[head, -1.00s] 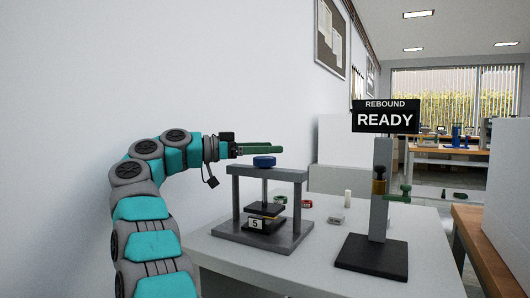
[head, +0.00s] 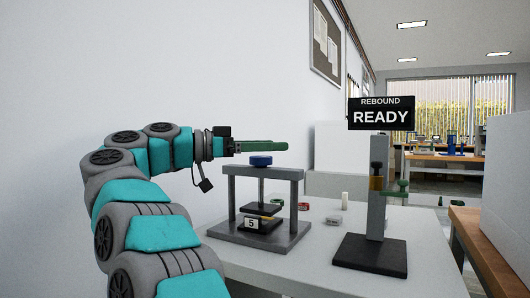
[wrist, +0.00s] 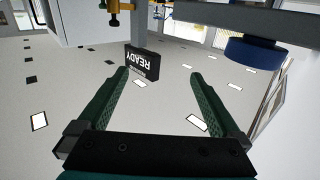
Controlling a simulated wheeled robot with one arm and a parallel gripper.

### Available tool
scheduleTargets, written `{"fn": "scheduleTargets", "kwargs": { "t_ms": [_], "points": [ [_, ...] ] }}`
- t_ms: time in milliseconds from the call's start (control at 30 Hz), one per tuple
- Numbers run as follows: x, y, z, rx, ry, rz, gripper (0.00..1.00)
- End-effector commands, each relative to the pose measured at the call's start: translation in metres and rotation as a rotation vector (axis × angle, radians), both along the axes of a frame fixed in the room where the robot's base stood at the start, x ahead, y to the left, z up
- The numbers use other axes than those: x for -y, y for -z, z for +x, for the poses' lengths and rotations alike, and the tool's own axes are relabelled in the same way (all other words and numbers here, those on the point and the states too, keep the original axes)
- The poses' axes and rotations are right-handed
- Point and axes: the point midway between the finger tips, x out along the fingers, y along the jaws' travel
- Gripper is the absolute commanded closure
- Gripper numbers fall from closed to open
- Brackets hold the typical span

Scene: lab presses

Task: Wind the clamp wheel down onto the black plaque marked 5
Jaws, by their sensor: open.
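The clamp press is a grey frame (head: 232,200) on the table with a blue clamp wheel (head: 261,160) on top of its crossbar. Under the crossbar a dark pressing plate (head: 262,209) sits just above the black plaque marked 5 (head: 263,224), whose white label faces me; I cannot tell whether they touch. My gripper (head: 284,147) is level, just above the wheel in the head view, and holds nothing. In the wrist view its green fingers (wrist: 165,85) are spread apart with nothing between them, and the blue wheel (wrist: 252,53) shows at the upper right, outside them.
A rebound stand with a dark base (head: 371,256) and a sign reading REBOUND READY (head: 381,114) stands right of the press. A wall is at the left.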

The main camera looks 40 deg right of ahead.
Motion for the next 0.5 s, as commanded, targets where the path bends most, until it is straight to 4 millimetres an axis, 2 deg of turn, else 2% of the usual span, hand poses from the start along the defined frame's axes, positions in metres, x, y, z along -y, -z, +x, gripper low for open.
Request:
{"fn": "scheduleTargets", "kwargs": {
  "t_ms": [100,300,500],
  "points": [
    [-0.008,0.005,-0.018,0.008,0.005,-0.002,0.00],
    [-0.022,0.000,-0.039,0.005,0.004,-0.002,0.00],
    [-0.029,-0.004,-0.049,0.001,0.003,0.000,0.00]
  ]
}}
